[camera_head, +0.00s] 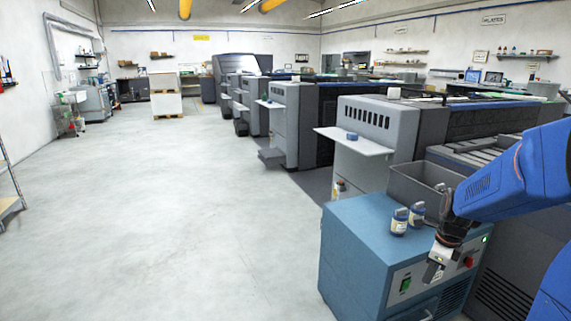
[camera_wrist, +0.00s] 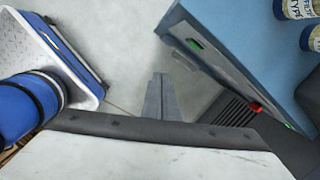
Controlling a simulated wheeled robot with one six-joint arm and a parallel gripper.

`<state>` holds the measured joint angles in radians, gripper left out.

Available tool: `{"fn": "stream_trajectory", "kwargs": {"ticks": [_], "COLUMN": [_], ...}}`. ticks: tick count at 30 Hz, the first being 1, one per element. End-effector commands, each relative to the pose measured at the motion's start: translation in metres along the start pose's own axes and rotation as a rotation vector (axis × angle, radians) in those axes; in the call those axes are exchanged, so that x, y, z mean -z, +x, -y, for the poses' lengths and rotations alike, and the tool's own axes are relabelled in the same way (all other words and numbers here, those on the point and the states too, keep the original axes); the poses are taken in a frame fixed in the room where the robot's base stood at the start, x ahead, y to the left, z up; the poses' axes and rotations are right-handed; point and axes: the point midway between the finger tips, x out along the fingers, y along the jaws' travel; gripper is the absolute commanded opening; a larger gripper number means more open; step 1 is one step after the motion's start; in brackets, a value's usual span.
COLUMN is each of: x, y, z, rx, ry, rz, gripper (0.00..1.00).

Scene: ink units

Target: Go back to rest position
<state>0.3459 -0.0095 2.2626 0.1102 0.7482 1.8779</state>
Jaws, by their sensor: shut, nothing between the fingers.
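My gripper (camera_head: 437,262) is at the lower right of the head view, at the end of my blue arm, in front of the blue cabinet's (camera_head: 345,235) control panel. In the wrist view my gripper's fingers (camera_wrist: 159,78) are together and empty, pointing toward the grey floor. The blue cabinet (camera_wrist: 225,45) is to their right there. I cannot tell the exact gap between gripper and cabinet.
Two small blue-and-white jars (camera_head: 399,221) and a grey bin (camera_head: 418,184) are on the cabinet. Grey printing machines (camera_head: 368,150) line the right side. The floor (camera_head: 170,220) on the left is wide and clear. A white pallet stack (camera_head: 166,100) stands far back.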

Motion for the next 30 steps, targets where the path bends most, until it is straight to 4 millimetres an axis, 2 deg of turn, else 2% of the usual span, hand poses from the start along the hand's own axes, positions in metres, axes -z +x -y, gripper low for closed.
{"fn": "stream_trajectory", "kwargs": {"ticks": [3, 12, 21, 30], "x": [-0.008, -0.013, -0.004, 0.018], "y": [-0.028, -0.08, -0.117, -0.138], "z": [-0.028, -0.098, -0.168, -0.231], "rx": [0.028, 0.095, 0.169, 0.243], "ry": [-0.234, -0.823, -1.404, -1.965], "rz": [0.008, 0.005, -0.028, -0.096], "gripper": [0.0, 0.0, 0.0, 0.0]}}
